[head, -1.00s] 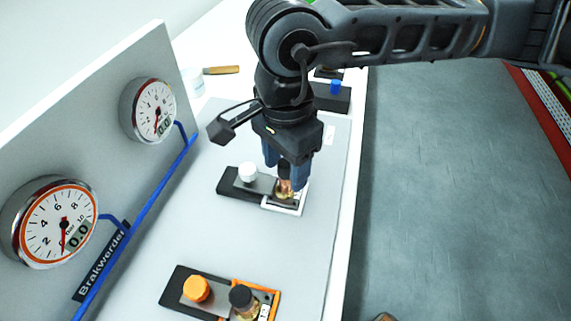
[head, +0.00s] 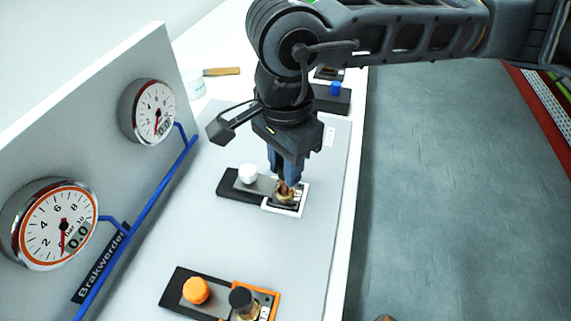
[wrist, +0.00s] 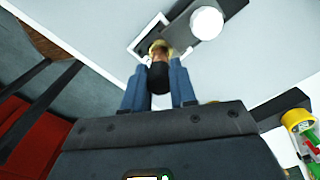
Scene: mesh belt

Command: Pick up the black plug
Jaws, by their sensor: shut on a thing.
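A plug with a black top and brass lower part (head: 285,194) stands in the white-framed socket (head: 301,205) of the middle block. My gripper (head: 286,179) is over it, pointing down, with its blue fingers shut on its upper part. In the wrist view the black top of this plug (wrist: 160,77) sits between the fingertips (wrist: 159,84), and its brass end meets the white frame. The fingers partly hide it in the head view. Another black-topped brass plug (head: 241,300) stands in the orange-framed socket (head: 275,295) of the near block, clear of my gripper.
A white knob (head: 248,173) is beside the held plug on the same block. An orange knob (head: 196,290) is on the near block. A block with a blue knob (head: 336,89) lies farther back. Two gauges (head: 153,111) and a blue pipe (head: 160,207) line the left panel.

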